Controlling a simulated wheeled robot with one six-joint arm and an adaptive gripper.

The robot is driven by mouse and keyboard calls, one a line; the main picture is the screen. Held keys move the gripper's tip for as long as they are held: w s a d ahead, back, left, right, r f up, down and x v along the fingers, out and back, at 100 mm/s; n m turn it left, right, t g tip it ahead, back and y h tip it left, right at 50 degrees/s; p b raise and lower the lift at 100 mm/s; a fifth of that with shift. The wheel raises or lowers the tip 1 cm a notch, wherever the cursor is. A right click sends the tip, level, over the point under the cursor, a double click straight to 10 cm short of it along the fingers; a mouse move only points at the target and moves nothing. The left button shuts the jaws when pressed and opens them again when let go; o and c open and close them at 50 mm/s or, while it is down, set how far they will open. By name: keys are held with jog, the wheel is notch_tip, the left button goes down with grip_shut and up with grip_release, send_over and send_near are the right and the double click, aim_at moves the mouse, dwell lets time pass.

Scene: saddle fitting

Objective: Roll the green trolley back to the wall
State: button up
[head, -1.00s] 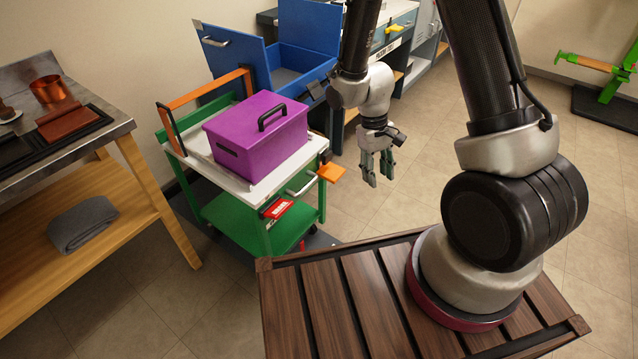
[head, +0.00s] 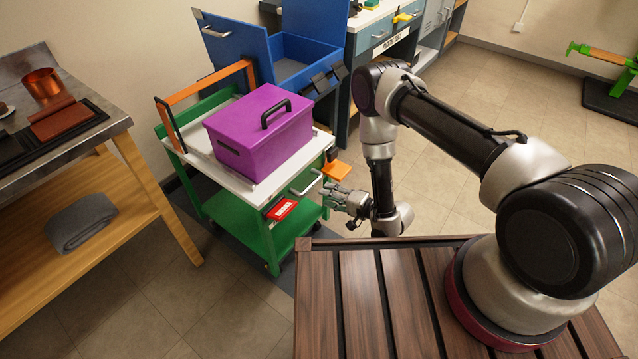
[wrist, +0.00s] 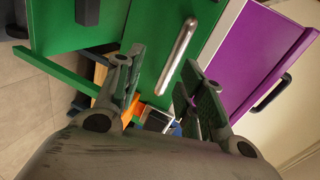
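The green trolley (head: 241,224) stands left of centre in the head view, with a white top and a lower green shelf. A purple box (head: 258,142) with a black handle sits on its top. A silver bar handle (head: 306,182) is on the trolley's near right end; the handle also shows in the wrist view (wrist: 176,55). My gripper (head: 326,196) is just to the right of this handle and points at it. In the wrist view my gripper (wrist: 165,75) has its fingers apart, with the handle ahead between them. I cannot tell that either finger touches it.
An orange flap (head: 336,171) and a red tag (head: 282,209) are at the trolley's near end. A blue open-drawer cabinet (head: 290,62) stands close behind. A workbench (head: 130,163) is at the left. Floor on the right (head: 450,190) is clear.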

aim_at(315, 185)
jog(key=shift+m+t, duration=0.3)
jog(key=shift+m, duration=0.3)
jog(key=x, duration=0.2)
jog(key=r+x, duration=0.1)
jog(key=x, duration=0.5)
jog(key=shift+w+r, duration=0.2)
jog(key=shift+r, duration=0.15)
grip_shut()
